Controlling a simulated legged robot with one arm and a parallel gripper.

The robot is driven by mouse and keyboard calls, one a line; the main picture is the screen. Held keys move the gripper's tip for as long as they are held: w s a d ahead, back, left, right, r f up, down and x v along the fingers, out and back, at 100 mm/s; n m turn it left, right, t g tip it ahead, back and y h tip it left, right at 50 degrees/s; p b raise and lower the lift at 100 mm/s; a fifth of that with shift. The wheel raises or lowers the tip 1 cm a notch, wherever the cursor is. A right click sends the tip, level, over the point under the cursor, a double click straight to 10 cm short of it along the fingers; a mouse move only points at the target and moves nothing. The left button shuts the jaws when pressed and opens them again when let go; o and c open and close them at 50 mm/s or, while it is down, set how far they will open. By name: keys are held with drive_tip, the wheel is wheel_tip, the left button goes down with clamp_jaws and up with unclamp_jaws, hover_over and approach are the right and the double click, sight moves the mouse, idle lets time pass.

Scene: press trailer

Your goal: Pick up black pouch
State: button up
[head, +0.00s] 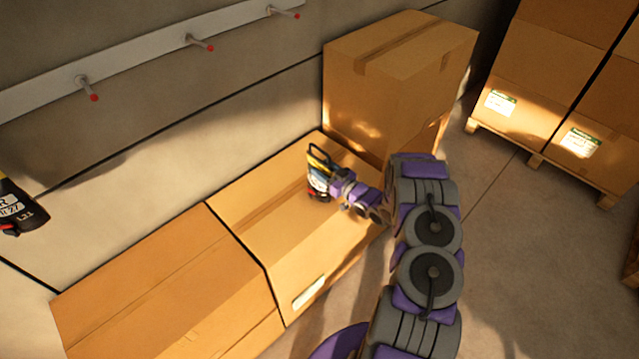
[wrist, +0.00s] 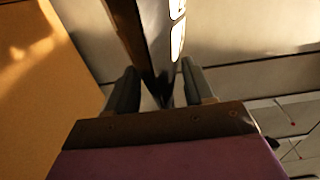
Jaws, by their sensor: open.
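A small upright item with a black loop handle, yellow top and dark, white, blue and red sides (head: 319,172) stands on a cardboard box; I cannot tell for sure that it is the black pouch. My gripper (head: 334,187) is right beside it, at its right side. In the wrist view my gripper (wrist: 160,88) is open, with one dark finger on each side of a narrow dark item with white patches (wrist: 160,35). Whether the fingers touch it is unclear. A second black item with white lettering (head: 20,207) is at the left edge, partly cut off.
The box under the item (head: 250,205) adjoins another low box (head: 160,285) at left. A taller box (head: 400,85) stands behind. A wall rail with red-tipped pegs (head: 150,55) runs above. Stacked boxes on a pallet (head: 540,85) stand at right.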

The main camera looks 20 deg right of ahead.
drive_tip(key=shift+w+a, duration=0.2)
clamp_jaws()
idle(0.3)
idle(1.0)
